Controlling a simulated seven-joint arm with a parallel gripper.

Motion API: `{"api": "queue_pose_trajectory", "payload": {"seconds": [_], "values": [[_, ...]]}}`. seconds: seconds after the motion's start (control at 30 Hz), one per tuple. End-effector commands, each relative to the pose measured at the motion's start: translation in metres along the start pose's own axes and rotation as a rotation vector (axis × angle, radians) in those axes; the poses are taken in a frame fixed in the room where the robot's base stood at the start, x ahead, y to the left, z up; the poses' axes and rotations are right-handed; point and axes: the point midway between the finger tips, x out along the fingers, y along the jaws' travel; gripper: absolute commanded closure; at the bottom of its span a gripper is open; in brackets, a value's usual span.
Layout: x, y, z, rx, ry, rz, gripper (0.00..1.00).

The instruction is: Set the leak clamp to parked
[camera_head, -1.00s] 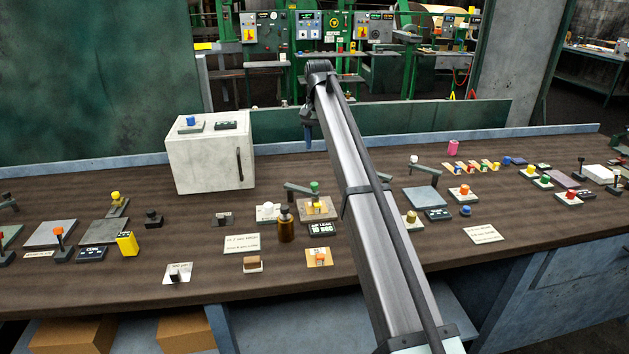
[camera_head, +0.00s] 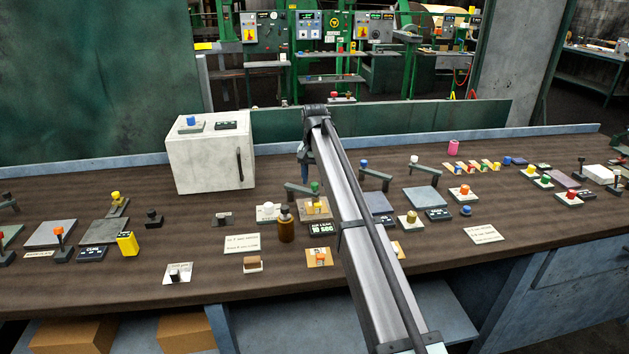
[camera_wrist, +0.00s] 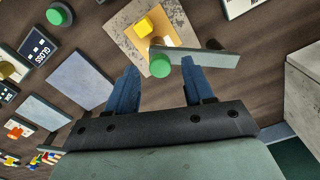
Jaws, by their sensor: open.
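The leak clamp is a grey bar (camera_head: 297,190) with a green knob (camera_head: 315,187), beside a tan plate (camera_head: 314,214) bearing a yellow block (camera_head: 316,204). A small black display (camera_head: 321,229) stands in front of the plate. In the wrist view the clamp bar (camera_wrist: 212,59) lies across one edge of the plate (camera_wrist: 126,22), with the green knob (camera_wrist: 160,66) at its end. My gripper (camera_wrist: 158,80) is open, with the knob seen between and ahead of its blue fingers. In the head view my gripper (camera_head: 305,178) hangs above and behind the clamp. No contact is visible.
A brown bottle (camera_head: 286,229) stands left of the display. A white cabinet (camera_head: 208,160) stands behind to the left. A blue-knobbed lever (camera_head: 375,175) and a grey-blue plate (camera_head: 378,203) are right of my arm.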

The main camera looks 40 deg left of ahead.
Motion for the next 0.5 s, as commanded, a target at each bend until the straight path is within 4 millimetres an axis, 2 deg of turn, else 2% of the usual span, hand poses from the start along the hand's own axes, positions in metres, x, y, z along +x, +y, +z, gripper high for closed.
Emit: {"api": "queue_pose_trajectory", "payload": {"seconds": [0.2,0.5], "values": [[0.0108,0.0001,0.0002,0.0,0.001,0.0,0.48],[0.0119,0.0,-0.0001,0.0,0.001,0.0,0.49]]}}
